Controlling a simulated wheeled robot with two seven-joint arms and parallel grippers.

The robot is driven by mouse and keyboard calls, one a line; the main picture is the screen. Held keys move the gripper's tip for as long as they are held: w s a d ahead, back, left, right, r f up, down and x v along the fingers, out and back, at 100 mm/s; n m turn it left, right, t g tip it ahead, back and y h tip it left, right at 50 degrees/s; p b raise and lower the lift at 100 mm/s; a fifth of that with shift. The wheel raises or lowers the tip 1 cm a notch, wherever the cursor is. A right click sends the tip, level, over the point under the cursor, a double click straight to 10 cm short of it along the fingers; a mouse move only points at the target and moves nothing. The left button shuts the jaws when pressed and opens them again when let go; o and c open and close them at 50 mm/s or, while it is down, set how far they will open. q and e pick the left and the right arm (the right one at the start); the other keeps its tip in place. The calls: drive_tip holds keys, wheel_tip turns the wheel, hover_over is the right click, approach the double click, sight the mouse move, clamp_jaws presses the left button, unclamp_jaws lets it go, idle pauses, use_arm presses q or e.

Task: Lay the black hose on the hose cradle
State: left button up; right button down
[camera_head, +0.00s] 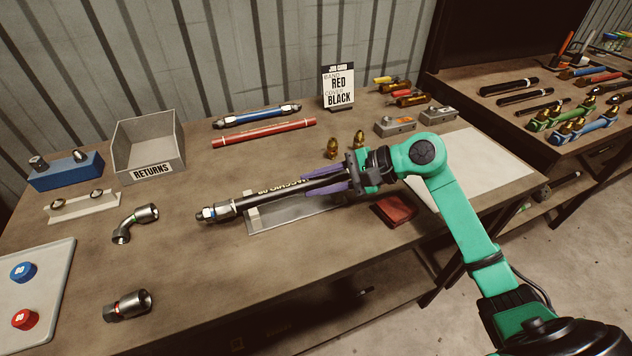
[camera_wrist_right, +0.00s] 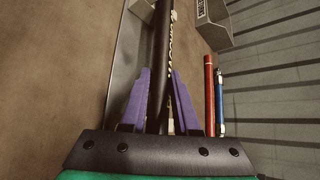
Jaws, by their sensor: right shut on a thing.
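The black hose (camera_head: 275,194) has lettering along it and a metal end fitting (camera_head: 215,212) at its left end. My right gripper (camera_head: 318,188) has its purple fingers shut around the hose. In the right wrist view the hose (camera_wrist_right: 161,55) runs between the two fingers (camera_wrist_right: 160,80). The hose cradle (camera_head: 290,220), a grey metal tray with a small pale upright, lies under the hose. The hose lies lengthwise over it, its fitting end past the cradle's left edge. I cannot tell whether hose and cradle touch. My left gripper is not in view.
Behind lie a red hose (camera_head: 265,133) and a blue hose (camera_head: 255,117). A returns bin (camera_head: 148,145) stands back left, a job card (camera_head: 338,88) at the back. Loose fittings (camera_head: 135,222) lie left. A dark red block (camera_head: 394,209) sits right of the cradle.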

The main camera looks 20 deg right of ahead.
drive_tip(key=c, duration=0.6)
unclamp_jaws()
drive_tip(key=shift+s+d+r, duration=0.15)
drive_tip(key=shift+s+d, duration=0.1)
drive_tip(key=shift+d, duration=0.2)
drive_tip(key=b+v, duration=0.4)
drive_tip(key=v, duration=0.9)
drive_tip(key=shift+s+d+r, duration=0.1)
drive_tip(key=shift+d+r, duration=0.05)
drive_tip(key=shift+r, duration=0.15)
